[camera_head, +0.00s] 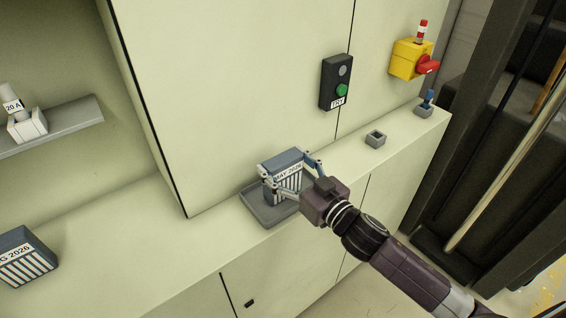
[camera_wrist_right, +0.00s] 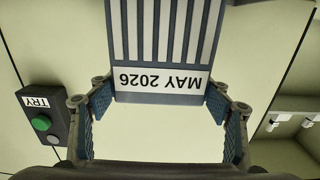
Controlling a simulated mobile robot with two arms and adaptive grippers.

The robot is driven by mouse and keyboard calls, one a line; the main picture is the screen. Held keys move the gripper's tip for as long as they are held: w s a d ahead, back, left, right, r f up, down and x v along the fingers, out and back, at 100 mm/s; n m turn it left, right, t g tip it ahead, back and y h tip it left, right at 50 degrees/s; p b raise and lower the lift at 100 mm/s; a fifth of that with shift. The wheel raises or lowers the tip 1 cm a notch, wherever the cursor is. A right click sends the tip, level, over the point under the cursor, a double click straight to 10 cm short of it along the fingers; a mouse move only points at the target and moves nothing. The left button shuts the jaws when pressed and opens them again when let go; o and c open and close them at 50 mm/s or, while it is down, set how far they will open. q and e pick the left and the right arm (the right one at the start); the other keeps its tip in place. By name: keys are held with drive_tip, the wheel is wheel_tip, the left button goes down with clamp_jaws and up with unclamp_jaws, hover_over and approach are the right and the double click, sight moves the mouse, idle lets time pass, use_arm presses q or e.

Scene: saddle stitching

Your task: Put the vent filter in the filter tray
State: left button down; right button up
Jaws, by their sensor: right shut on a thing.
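A blue-grey vent filter (camera_head: 284,161) with white slats and a "MAY 2026" label is between the fingers of my right gripper (camera_head: 287,171), which is shut on its sides. In the right wrist view the filter (camera_wrist_right: 160,40) shows upside down between the fingertips of the gripper (camera_wrist_right: 162,99). The shallow grey tray (camera_head: 262,213) lies on the ledge directly under and around the filter in the head view. I cannot tell whether the filter touches the tray floor. A second similar filter (camera_head: 26,260), its label ending "G 2026", stands at the far left. My left gripper is not in view.
A black box with a green "TRY" button (camera_head: 341,90) and a yellow box with a red switch (camera_head: 411,58) are on the wall. A small grey socket (camera_head: 375,139) and a blue-topped part (camera_head: 425,105) stand further right on the ledge. A shelf (camera_head: 70,121) is at left.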

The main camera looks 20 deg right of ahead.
drive_tip(key=o, duration=1.2)
drive_tip(key=shift+f, duration=0.1)
drive_tip(key=b+v, duration=0.3)
drive_tip(key=v, duration=0.9)
